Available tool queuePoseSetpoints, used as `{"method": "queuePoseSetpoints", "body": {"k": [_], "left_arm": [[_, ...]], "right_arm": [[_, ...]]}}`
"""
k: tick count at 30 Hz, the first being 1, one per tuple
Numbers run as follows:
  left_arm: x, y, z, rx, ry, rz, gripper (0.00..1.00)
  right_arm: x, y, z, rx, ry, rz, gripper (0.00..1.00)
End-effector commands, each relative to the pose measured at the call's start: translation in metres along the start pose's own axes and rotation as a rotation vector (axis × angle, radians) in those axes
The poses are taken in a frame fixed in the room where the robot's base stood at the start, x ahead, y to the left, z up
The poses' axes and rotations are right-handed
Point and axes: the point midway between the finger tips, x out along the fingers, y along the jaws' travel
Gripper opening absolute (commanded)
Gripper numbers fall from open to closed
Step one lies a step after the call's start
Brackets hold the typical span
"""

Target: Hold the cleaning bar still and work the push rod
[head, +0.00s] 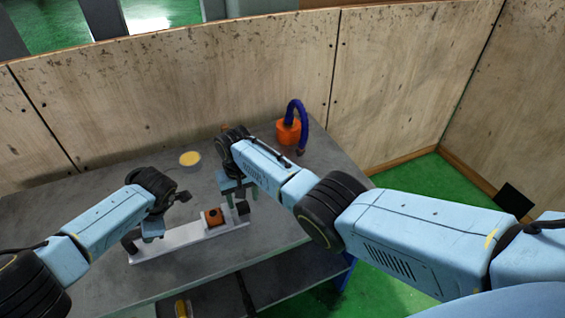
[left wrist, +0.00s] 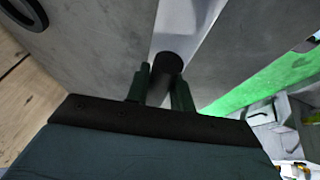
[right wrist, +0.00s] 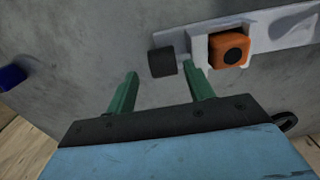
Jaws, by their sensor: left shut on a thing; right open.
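The cleaning bar (head: 182,240) is a long white strip lying on the grey table, with an orange block (head: 213,217) near its right end. My left gripper (left wrist: 162,80) is shut on a dark cylindrical handle (left wrist: 168,64) at the bar's left end. A second dark cylinder (right wrist: 163,62) at the bar's right end, beside the orange block, looks like the push rod's end. My right gripper (right wrist: 162,88) is open and empty; the cylinder lies just beyond its fingertips, nearer the right finger in the right wrist view. Exact depth there is unclear.
An orange container (head: 288,132) with a blue hose stands at the table's back right. A round yellow disc (head: 190,158) lies behind the bar. Wooden panels (head: 190,85) close off the back. The tabletop (head: 75,225) left of the bar is clear.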

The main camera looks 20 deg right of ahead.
Motion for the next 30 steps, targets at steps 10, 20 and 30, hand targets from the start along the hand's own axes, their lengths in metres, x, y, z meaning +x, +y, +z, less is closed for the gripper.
{"method": "queuePoseSetpoints", "body": {"k": [10,20,30], "left_arm": [[0.000,0.001,-0.001,-0.004,-0.001,-0.001,0.00],[0.001,0.001,-0.002,-0.005,0.000,-0.001,0.00],[0.001,0.001,-0.001,-0.004,0.001,-0.001,0.00]], "right_arm": [[-0.061,0.001,0.000,0.001,0.004,0.002,0.53],[-0.083,0.028,-0.004,0.011,0.012,0.010,0.53],[-0.054,0.089,-0.013,0.020,0.055,0.029,0.53]]}}
